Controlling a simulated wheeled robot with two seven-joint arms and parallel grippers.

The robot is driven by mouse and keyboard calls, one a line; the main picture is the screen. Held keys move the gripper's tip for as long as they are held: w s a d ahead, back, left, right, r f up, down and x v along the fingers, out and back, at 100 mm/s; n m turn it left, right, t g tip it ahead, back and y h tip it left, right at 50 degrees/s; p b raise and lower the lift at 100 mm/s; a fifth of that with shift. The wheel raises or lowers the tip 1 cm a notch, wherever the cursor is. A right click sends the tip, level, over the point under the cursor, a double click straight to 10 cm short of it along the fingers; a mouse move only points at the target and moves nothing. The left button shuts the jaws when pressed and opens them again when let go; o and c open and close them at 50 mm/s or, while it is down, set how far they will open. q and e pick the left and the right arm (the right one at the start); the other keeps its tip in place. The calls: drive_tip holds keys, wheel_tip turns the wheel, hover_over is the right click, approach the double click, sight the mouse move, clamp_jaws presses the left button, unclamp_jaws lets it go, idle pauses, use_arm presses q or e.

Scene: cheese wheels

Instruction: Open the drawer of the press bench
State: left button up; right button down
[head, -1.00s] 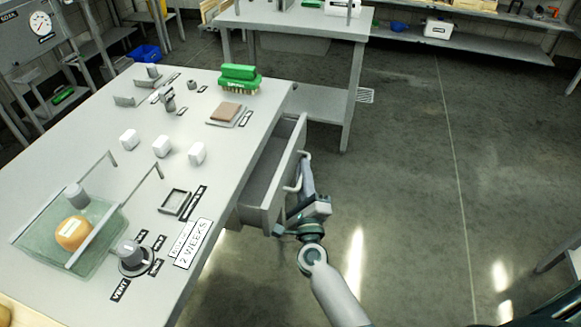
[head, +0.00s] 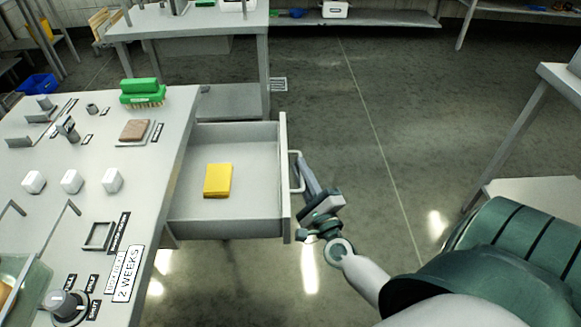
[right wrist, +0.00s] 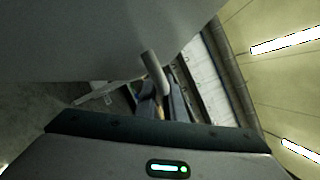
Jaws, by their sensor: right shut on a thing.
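The press bench (head: 150,200) stands at the left in the head view. Its drawer (head: 250,215) is pulled well out to the right, and a yellow block (head: 217,180) lies on its floor. The drawer front carries a pale bar handle (head: 296,172). My right gripper (head: 303,174) is shut on this handle, on the outer side of the drawer front. In the right wrist view the handle (right wrist: 153,70) runs down between the fingers, in front of the grey drawer front (right wrist: 90,40). My left gripper is not in view.
On the bench top are a green brush (head: 142,92), a brown block (head: 134,130), several white blocks (head: 71,181) and a dark knob (head: 66,305). Another table (head: 190,22) stands behind. The floor (head: 370,150) right of the drawer is open.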

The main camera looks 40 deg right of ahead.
drive_tip(key=shift+f, duration=0.1)
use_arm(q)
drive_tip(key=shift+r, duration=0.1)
use_arm(e)
drive_tip(key=c, duration=2.1)
unclamp_jaws()
drive_tip(key=shift+s, duration=0.1)
drive_tip(key=shift+s+a+f, duration=0.1)
drive_tip(key=shift+s+f, duration=0.05)
drive_tip(key=shift+s, duration=0.3)
use_arm(q)
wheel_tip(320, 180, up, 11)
drive_tip(key=b, duration=0.4)
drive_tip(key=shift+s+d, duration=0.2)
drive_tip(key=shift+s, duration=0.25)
use_arm(e)
drive_tip(key=shift+v, duration=8.15)
